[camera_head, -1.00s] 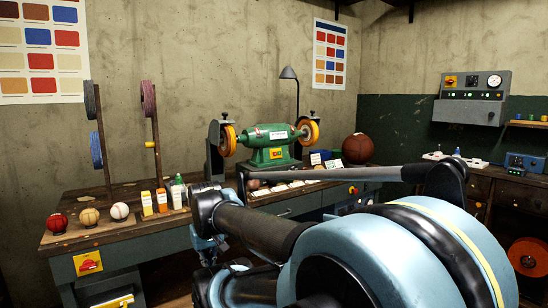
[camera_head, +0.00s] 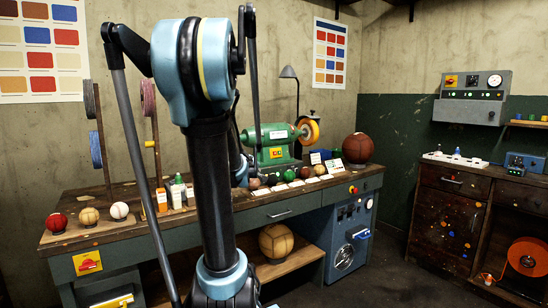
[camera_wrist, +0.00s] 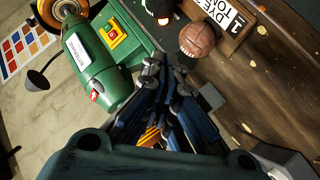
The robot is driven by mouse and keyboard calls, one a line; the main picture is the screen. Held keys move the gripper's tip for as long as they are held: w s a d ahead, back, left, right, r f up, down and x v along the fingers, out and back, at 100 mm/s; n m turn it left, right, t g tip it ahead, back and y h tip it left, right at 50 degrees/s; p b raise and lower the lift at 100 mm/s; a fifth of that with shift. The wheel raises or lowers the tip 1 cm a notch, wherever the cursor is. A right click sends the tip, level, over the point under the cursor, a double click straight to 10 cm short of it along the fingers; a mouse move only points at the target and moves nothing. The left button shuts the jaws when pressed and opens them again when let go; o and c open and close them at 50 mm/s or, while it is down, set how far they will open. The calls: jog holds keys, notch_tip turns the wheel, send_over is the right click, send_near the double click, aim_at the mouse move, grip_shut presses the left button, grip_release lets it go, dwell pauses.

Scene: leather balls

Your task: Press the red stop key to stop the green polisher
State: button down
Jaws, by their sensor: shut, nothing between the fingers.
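In the wrist view the polisher (camera_wrist: 88,58) is at upper left, tilted, with the yellow plate (camera_wrist: 112,36) showing a red patch. A separate small red part (camera_wrist: 95,97) shows lower on the green body. My gripper (camera_wrist: 164,68) is shut and empty, just right of the polisher in that view, apart from the plate. My arm mostly hides it in the head view.
A row of small balls (camera_head: 289,175) with cards lies along the bench front. In the wrist view a brown ball (camera_wrist: 197,40) and a sign (camera_wrist: 222,20) are near my fingertips. A large brown ball (camera_head: 357,148) stands at the bench's right end. Another red switch (camera_head: 88,264) is front left.

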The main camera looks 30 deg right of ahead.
aim_at(275, 153)
jog(key=w+d+r+n+t+h, duration=0.1)
jog(key=w+d+n+t, duration=0.1)
jog(key=d, duration=0.9)
jog(key=w+d+r+n+t+h, duration=0.1)
jog(key=w+d+r+n+t, duration=0.1)
jog(key=d+n, duration=0.4)
jog(key=w+d+t, duration=0.1)
jog(key=d+t, duration=0.1)
jog(key=d, duration=0.3)
jog(key=shift+d+r+t+h, duration=0.25)
jog(key=shift+d+t+h, duration=0.05)
jog(key=shift+t, duration=0.1)
jog(key=shift+w, duration=0.1)
jog(key=w+f, duration=0.2)
jog(key=w, duration=0.6)
jog(key=shift+w+a, duration=0.2)
jog(key=shift+a, duration=0.15)
jog(key=shift+w, duration=0.15)
jog(key=shift+w, duration=0.25)
